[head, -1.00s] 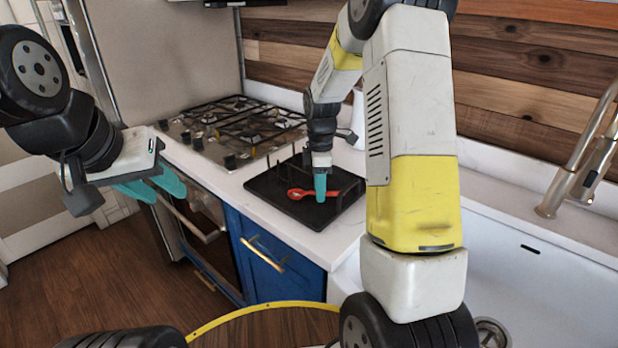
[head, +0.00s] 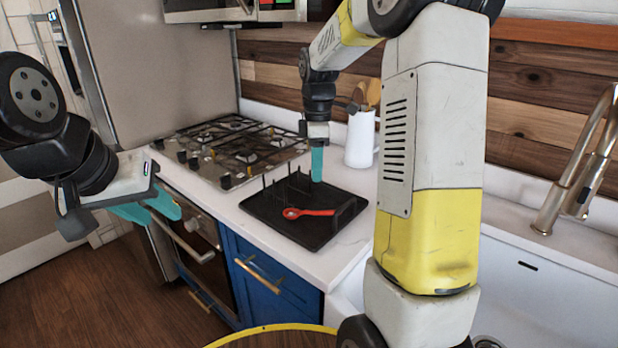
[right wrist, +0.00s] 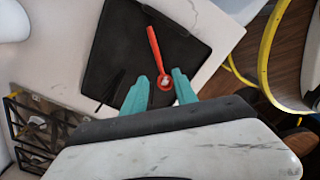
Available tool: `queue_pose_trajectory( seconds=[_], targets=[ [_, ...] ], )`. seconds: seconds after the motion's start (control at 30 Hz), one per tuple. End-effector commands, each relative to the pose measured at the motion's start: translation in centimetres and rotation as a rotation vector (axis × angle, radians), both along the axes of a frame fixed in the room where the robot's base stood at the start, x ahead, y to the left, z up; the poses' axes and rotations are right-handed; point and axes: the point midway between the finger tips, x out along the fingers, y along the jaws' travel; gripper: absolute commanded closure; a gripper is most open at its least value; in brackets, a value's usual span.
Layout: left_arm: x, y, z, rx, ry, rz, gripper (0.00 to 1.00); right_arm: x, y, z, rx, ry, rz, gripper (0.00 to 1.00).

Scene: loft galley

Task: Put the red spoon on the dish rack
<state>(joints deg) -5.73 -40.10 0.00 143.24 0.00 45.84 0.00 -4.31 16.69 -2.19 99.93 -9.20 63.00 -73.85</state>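The red spoon (head: 308,212) lies flat on the black dish rack (head: 290,233) on the white counter, its bowl toward the left in the head view. In the right wrist view the spoon (right wrist: 154,54) lies on the rack (right wrist: 118,40), its bowl seen between the fingertips. My right gripper (head: 317,178) is above the rack's far side, clear of the spoon in the head view. Its teal fingers (right wrist: 163,80) are apart with nothing held. My left gripper (head: 165,212) hangs in front of the oven at the left, its two fingers apart and empty.
A gas stove (head: 235,150) is left of the rack. A white jug (head: 361,140) with wooden utensils stands behind it. Upright prongs rise from the rack's back. The sink (head: 555,285) and tap (head: 585,165) are at the right.

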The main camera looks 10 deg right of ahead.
Motion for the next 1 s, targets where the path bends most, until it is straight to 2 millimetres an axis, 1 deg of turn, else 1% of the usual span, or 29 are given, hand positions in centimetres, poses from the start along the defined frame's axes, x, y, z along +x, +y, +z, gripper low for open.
queue_pose_trajectory(
  seconds=[0.03, 0.13, 0.2, 0.27, 0.3, 0.43, 0.5, 0.6, 0.7, 0.83, 1.0],
  targets=[
    [0.0, 0.0, 0.0, 0.0, 0.0, 0.0, 0.64, -0.8, 0.0, 1.1, 0.009, -0.022, -0.042, 0.66],
    [0.0, 0.0, 0.0, 0.0, 0.0, 0.0, 0.64, -3.3, 0.3, 3.4, 0.043, -0.077, -0.184, 0.66],
    [0.0, 0.0, 0.0, 0.0, 0.0, 0.0, 0.64, -5.6, 0.5, 5.0, 0.078, -0.12, -0.31, 0.66],
    [0.0, 0.0, 0.0, 0.0, 0.0, 0.0, 0.64, -7.7, 0.7, 6.1, 0.114, -0.154, -0.422, 0.66],
    [0.0, 0.0, 0.0, 0.0, 0.0, 0.0, 0.64, -9.0, 0.9, 6.8, 0.14, -0.176, -0.496, 0.66],
    [0.0, 0.0, 0.0, 0.0, 0.0, 0.0, 0.64, -13.5, 1.4, 8.2, 0.235, -0.237, -0.731, 0.66],
    [0.0, 0.0, 0.0, 0.0, 0.0, 0.0, 0.64, -15.8, 1.7, 8.6, 0.293, -0.263, -0.855, 0.66],
    [0.0, 0.0, 0.0, 0.0, 0.0, 0.0, 0.64, -18.8, 2.2, 8.7, 0.376, -0.289, -1.018, 0.66],
    [0.0, 0.0, 0.0, 0.0, 0.0, 0.0, 0.64, -21.0, 2.5, 8.4, 0.448, -0.301, -1.148, 0.66],
    [0.0, 0.0, 0.0, 0.0, 0.0, 0.0, 0.64, -22.8, 2.8, 7.9, 0.511, -0.306, -1.256, 0.66],
    [0.0, 0.0, 0.0, 0.0, 0.0, 0.0, 0.64, -23.4, 2.9, 7.7, 0.537, -0.305, -1.301, 0.66]
  ],
)
